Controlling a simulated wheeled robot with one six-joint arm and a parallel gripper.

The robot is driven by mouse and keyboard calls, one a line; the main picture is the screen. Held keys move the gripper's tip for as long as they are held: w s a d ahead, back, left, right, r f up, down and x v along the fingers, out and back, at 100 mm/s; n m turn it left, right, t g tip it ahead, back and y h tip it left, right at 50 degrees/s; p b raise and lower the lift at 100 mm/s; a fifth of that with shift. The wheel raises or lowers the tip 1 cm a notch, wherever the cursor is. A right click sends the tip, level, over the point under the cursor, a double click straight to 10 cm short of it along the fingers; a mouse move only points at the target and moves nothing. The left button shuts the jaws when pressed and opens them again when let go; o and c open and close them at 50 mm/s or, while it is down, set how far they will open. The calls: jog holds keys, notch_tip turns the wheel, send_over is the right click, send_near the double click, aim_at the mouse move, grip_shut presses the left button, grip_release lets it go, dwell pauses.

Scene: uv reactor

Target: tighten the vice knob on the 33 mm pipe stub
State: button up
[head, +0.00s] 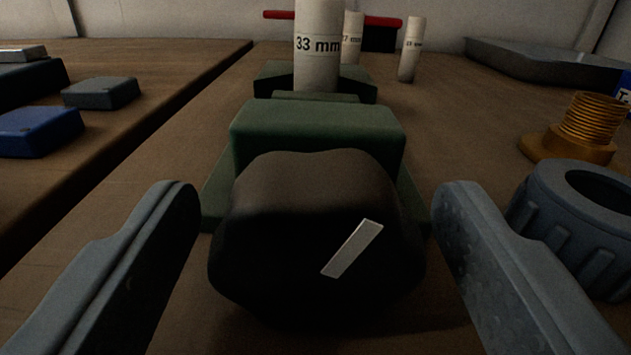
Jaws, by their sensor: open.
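The vice knob (300,230) is a dark lobed knob in the lower middle of the head view, with a pale slanted index mark on its face. Behind it sits the green vice body (315,130) on the wooden bench. The white pipe stub (318,70) labelled "33 mm" stands upright at the vice's far end; the exact jaw contact is hidden. My gripper (318,212) is open, with one grey finger on each side of the knob. Gaps show between the fingers and the knob, so neither appears to touch it.
A grey ribbed ring (580,230) lies close beside the right finger. A brass threaded part (590,125) stands behind it. Thinner white stubs (410,50) stand at the back near a red-handled bar (380,20). Blue (38,131) and grey blocks (100,92) lie left.

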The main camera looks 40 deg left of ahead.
jog(key=shift+w, duration=0.1)
jog(key=c, duration=1)
jog(key=shift+a+m, duration=0.1)
jog(key=shift+m, duration=2.3)
jog(key=o, duration=1)
jog(key=v, duration=1.7)
